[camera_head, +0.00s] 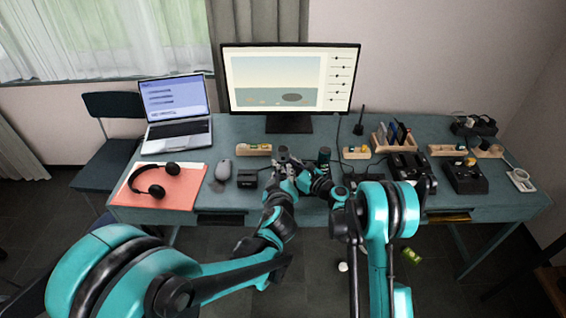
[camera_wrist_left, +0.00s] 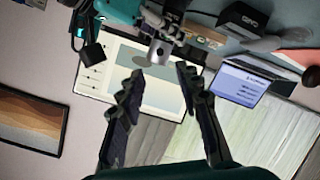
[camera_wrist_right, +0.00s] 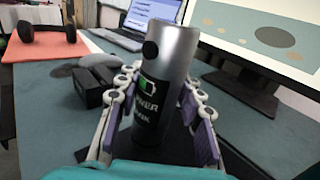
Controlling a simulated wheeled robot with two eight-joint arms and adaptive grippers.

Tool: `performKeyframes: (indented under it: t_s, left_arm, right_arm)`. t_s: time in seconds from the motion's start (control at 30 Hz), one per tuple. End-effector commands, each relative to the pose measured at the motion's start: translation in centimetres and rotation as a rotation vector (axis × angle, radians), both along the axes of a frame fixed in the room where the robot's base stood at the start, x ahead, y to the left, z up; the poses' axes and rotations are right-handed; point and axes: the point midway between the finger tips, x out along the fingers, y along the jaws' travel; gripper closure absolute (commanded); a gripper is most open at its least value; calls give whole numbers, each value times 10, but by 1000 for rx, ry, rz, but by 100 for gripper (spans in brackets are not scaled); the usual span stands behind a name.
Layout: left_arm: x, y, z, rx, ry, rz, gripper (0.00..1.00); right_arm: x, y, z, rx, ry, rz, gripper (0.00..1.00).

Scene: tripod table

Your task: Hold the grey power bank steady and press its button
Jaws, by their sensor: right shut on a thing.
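In the head view both grippers are close together at the desk's middle front, and the power bank is mostly hidden.
A black box (camera_head: 247,179), a grey mouse (camera_head: 223,170) and headphones (camera_head: 153,181) on an orange mat lie left. The monitor (camera_head: 290,80) stands behind. Wooden holders and black devices crowd the right of the desk (camera_head: 228,198).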

Motion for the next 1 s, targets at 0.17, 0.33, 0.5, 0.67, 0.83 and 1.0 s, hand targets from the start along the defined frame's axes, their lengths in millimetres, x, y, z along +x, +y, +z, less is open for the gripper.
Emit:
performKeyframes:
  t_s: [0.17, 0.33, 0.5, 0.67, 0.83, 1.0]
  left_arm:
    - [0, 0, 0, 0, 0, 0, 89]
    - [0, 0, 0, 0, 0, 0, 100]
    - [0, 0, 0, 0, 0, 0, 100]
    - [0, 0, 0, 0, 0, 0, 100]
    - [0, 0, 0, 0, 0, 0, 100]
    - [0, 0, 0, 0, 0, 0, 100]
  right_arm:
    - [0, 0, 0, 0, 0, 0, 100]
    - [0, 0, 0, 0, 0, 0, 100]
    - [0, 0, 0, 0, 0, 0, 100]
    - [0, 0, 0, 0, 0, 0, 100]
    - [0, 0, 0, 0, 0, 0, 100]
    - [0, 0, 0, 0, 0, 0, 100]
